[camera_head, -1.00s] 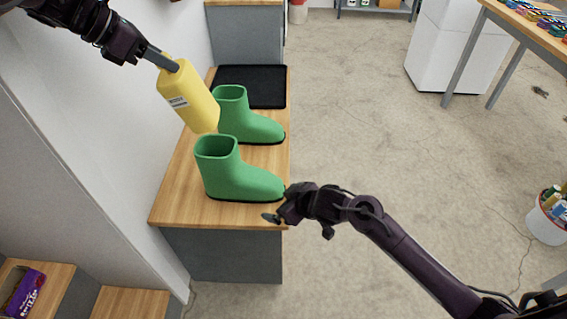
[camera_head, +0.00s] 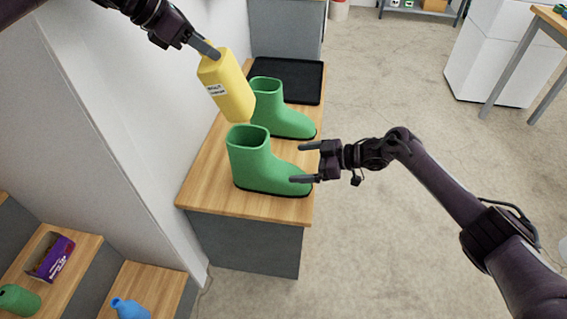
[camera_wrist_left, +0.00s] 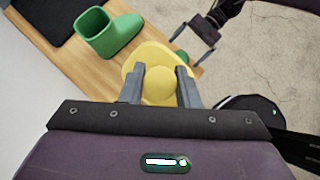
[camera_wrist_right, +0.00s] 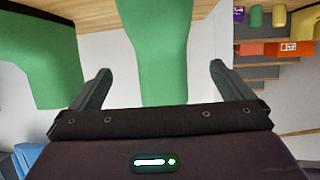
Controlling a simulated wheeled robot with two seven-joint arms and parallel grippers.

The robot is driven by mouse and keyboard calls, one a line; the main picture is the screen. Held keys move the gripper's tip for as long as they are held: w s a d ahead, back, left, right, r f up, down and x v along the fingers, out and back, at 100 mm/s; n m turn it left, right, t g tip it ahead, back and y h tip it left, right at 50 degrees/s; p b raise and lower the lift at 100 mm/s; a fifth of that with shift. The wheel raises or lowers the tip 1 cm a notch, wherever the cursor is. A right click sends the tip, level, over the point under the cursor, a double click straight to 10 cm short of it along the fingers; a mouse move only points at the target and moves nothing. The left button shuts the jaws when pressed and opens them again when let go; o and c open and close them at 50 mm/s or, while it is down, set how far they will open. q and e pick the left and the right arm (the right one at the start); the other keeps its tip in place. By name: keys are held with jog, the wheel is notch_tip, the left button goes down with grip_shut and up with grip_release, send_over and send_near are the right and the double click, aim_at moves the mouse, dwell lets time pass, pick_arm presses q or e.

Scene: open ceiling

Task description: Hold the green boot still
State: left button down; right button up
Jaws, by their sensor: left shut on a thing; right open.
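Two green boots stand upright on a wooden bench top (camera_head: 205,185). The nearer boot (camera_head: 262,165) has its toe pointing right; the farther boot (camera_head: 285,118) stands behind it. My left gripper (camera_head: 212,52) is shut on a yellow bottle (camera_head: 228,85), held tilted above the bench by the nearer boot's opening. The bottle also shows in the left wrist view (camera_wrist_left: 158,85). My right gripper (camera_head: 305,163) is open at the nearer boot's toe, its fingers on either side of the toe end. In the right wrist view, the green boot (camera_wrist_right: 163,60) lies between the open fingers; contact cannot be told.
A black tray (camera_head: 290,68) lies at the bench's far end. A white wall rises left of the bench. Lower left steps hold a purple box (camera_head: 52,258), a green item (camera_head: 18,300) and a blue bottle (camera_head: 130,309). Open floor lies to the right.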

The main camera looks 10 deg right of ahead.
aim_at(277, 165)
jog(key=x, duration=0.9)
jog(key=shift+w+f, duration=0.1)
jog(key=c, duration=1.1)
